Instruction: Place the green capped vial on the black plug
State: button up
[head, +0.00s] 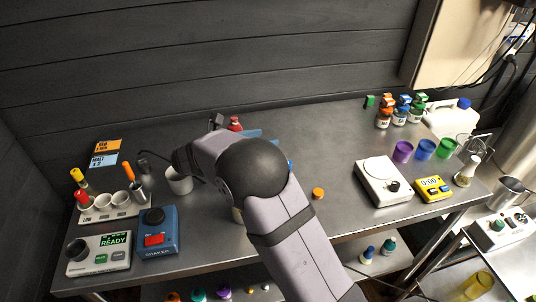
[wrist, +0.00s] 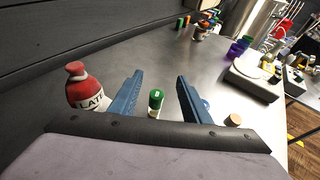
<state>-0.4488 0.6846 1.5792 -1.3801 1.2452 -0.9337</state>
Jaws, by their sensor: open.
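The green capped vial (wrist: 156,98) stands upright in the wrist view, its green cap seen from above and a pale label below. My gripper (wrist: 160,78) is open, with one blue finger on each side of the vial's place in the picture and clear gaps between. I cannot tell whether the fingertips are level with it. In the head view my arm hides the vial and most of the gripper. A small dark piece with a cable (head: 143,164) lies at the back left of the bench; it may be the black plug, but it is too small to be sure.
A red-capped bottle (wrist: 84,88) stands close left of my gripper, and a cork-coloured stopper (wrist: 234,120) lies to its right. A blue shaker (head: 158,240), a READY device (head: 98,254) and a white cup (head: 180,182) occupy the left. A white scale (head: 383,182) stands right; the centre-right is mostly clear.

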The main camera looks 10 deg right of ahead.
notch_tip(320, 180, down, 4)
jog(key=shift+r+p, duration=0.1)
jog(key=shift+p, duration=0.25)
jog(key=shift+x, duration=1.5)
grip_shut()
